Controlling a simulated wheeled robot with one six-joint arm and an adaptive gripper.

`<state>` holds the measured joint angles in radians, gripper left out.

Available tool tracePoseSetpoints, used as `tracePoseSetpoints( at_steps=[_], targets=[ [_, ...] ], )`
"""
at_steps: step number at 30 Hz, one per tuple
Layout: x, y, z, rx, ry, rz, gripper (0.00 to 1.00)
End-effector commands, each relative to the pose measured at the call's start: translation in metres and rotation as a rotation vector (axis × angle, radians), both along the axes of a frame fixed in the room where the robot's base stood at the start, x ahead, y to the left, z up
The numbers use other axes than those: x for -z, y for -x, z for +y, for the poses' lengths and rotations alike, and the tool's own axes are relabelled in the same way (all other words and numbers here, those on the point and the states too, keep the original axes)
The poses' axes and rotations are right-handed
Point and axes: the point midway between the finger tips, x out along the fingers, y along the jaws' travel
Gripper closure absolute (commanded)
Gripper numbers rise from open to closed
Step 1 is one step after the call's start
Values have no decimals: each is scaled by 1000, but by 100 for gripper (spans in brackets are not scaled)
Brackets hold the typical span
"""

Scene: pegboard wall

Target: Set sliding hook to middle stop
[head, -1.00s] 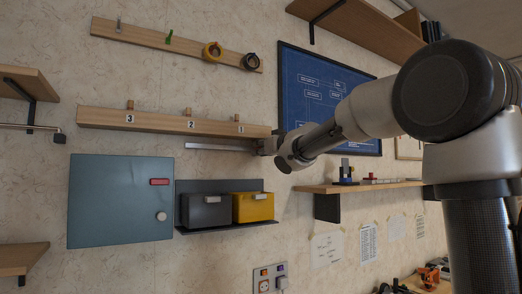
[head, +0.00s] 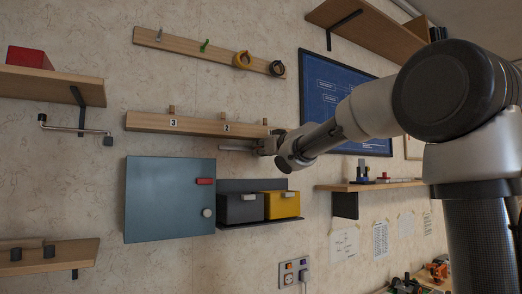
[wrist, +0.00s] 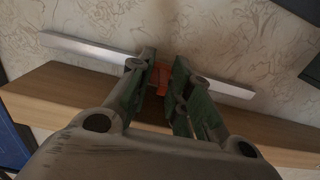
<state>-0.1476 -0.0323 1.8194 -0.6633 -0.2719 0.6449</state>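The wooden beam (head: 197,125) on the wall carries small pegs and number tags; 3 (head: 173,122) and 2 (head: 226,128) show, and the arm hides the right end. A grey metal rail (head: 232,148) lies just below the beam, and the rail also crosses the wrist view (wrist: 88,47). My gripper (head: 266,146) is at the rail, right of tag 2. In the wrist view my gripper (wrist: 163,79) has its fingers closed in on both sides of a small orange piece, apparently the sliding hook (wrist: 162,76). The fingers hide most of it.
Below are a blue-grey cabinet (head: 160,200) and a shelf with a grey bin (head: 240,209) and a yellow bin (head: 281,206). A blue poster (head: 322,85) and a wooden shelf (head: 380,187) are to the right.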

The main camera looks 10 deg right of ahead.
Motion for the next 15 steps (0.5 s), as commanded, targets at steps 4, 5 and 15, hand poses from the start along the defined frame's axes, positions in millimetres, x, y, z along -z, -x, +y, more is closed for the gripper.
tracePoseSetpoints(
  at_steps=[4,5,15],
  targets=[
    [0,0,0,0,0,0,59],
    [0,0,0,0,0,0,59],
    [-1,4,-1,0,0,-1,59]
  ],
)
